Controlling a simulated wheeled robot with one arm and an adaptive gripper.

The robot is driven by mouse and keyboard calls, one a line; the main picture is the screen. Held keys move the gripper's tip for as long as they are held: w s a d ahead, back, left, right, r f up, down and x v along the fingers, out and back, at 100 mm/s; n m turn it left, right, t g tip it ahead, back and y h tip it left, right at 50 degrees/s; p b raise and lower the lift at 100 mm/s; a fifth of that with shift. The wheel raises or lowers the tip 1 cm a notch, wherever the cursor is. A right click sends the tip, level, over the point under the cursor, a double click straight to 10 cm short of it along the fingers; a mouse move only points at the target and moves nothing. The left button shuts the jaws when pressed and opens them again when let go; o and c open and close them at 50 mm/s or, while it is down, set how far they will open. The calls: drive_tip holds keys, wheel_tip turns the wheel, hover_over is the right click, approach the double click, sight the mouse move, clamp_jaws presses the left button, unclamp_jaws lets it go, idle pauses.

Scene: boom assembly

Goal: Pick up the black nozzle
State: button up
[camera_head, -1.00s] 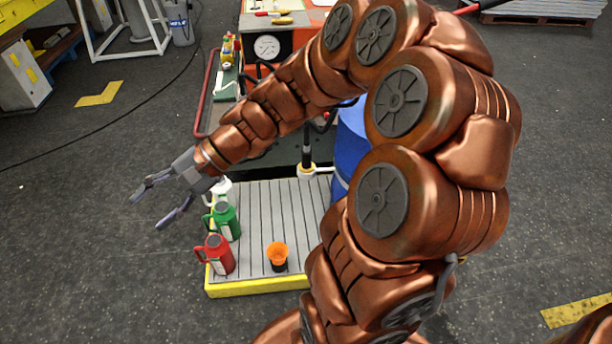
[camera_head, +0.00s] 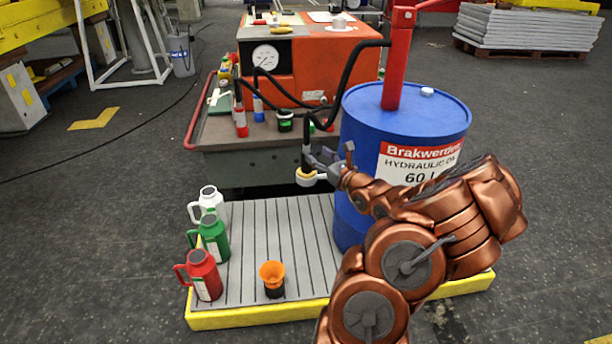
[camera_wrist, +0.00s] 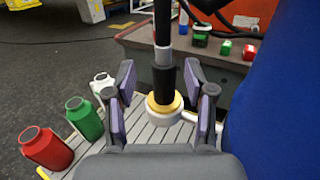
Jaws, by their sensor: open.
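The black nozzle (camera_head: 306,157) hangs upright at the end of a black hose, its lower end in a white ring holder with a yellow collar (camera_head: 306,173) at the back edge of the grated platform. In the wrist view, the nozzle (camera_wrist: 164,80) has a grey band above it and stands between the two fingers. My gripper (camera_head: 325,158) is open, close to the nozzle on its right in the head view. In the wrist view, my gripper (camera_wrist: 160,88) has a finger on each side, with gaps to the nozzle. The nozzle's lower tip is hidden in the collar.
A blue drum (camera_head: 405,120) stands close on the right. White (camera_head: 208,200), green (camera_head: 212,238) and red (camera_head: 204,275) jugs line the platform's left side. An orange funnel cup (camera_head: 272,275) stands at the front. An orange machine (camera_head: 315,65) is behind.

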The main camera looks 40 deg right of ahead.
sight(309, 149)
drive_tip(key=shift+w+d+f+b, duration=0.15)
drive_tip(key=shift+w+b, duration=0.15)
drive_tip(key=shift+w, duration=0.25)
drive_tip(key=shift+w+d+f+b, duration=0.2)
drive_tip(key=shift+w+b, duration=0.05)
drive_tip(key=shift+w, duration=0.35)
drive_tip(key=shift+w+d+f+b, duration=0.15)
drive_tip(key=shift+w+b, duration=0.15)
drive_tip(key=shift+w, duration=0.25)
drive_tip(key=shift+w+d+r+b, duration=0.15)
drive_tip(key=shift+w+b, duration=0.25)
drive_tip(key=shift+w, duration=0.6)
drive_tip(key=shift+w+d+b, duration=0.15)
drive_tip(key=shift+w+b, duration=0.25)
drive_tip(key=shift+w, duration=0.6)
clamp_jaws()
